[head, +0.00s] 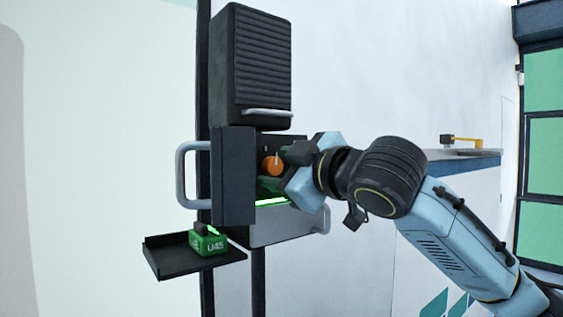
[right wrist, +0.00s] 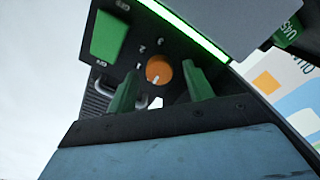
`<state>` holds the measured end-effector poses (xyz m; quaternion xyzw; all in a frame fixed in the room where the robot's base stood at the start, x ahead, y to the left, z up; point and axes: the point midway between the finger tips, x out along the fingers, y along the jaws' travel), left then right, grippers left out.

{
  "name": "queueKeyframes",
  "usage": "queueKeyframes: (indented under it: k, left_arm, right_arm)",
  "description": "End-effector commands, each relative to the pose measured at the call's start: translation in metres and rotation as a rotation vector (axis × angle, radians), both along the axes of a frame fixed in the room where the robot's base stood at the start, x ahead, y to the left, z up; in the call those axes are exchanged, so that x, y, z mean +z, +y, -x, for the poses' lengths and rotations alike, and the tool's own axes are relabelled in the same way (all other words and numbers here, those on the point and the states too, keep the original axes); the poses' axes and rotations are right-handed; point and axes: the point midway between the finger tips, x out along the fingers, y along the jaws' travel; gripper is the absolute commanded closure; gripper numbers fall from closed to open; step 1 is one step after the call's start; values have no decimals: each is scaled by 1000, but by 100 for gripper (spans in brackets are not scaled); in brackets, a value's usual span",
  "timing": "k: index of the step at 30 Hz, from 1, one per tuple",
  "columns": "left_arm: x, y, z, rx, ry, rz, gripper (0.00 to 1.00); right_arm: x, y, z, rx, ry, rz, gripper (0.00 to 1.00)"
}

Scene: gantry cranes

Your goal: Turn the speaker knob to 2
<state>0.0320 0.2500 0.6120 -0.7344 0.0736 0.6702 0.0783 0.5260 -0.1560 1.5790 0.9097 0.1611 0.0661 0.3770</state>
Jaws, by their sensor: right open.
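The orange speaker knob (head: 272,166) sits in the recessed panel of a dark unit in the head view. My right gripper (head: 282,171) reaches in from the right, close to the knob. In the right wrist view its two green fingers (right wrist: 160,90) are open, one to each side below the knob. The knob shows just beyond the gap between the fingertips; no contact is visible. My left gripper is out of view.
A ribbed black box (head: 262,65) sits above the unit. An open dark door (head: 233,175) with a grey handle stands left of the knob. A green block marked U45 (head: 208,242) rests on a small black tray (head: 165,258). A lit green strip (head: 271,202) runs below the knob.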

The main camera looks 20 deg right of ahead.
Motion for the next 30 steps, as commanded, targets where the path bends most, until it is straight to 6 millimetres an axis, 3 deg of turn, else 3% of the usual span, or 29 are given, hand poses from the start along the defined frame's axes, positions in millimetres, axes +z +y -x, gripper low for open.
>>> queueKeyframes:
  k: [9, 19, 30]
  left_arm:
    - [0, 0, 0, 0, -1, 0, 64]
    - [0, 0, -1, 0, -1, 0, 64]
    - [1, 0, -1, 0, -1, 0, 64]
  right_arm:
    - [-1, 1, -2, -1, 1, 0, 50]
    - [0, 1, -2, 0, 0, 0, 93]
    - [0, 1, -2, 1, 22, -61, 93]
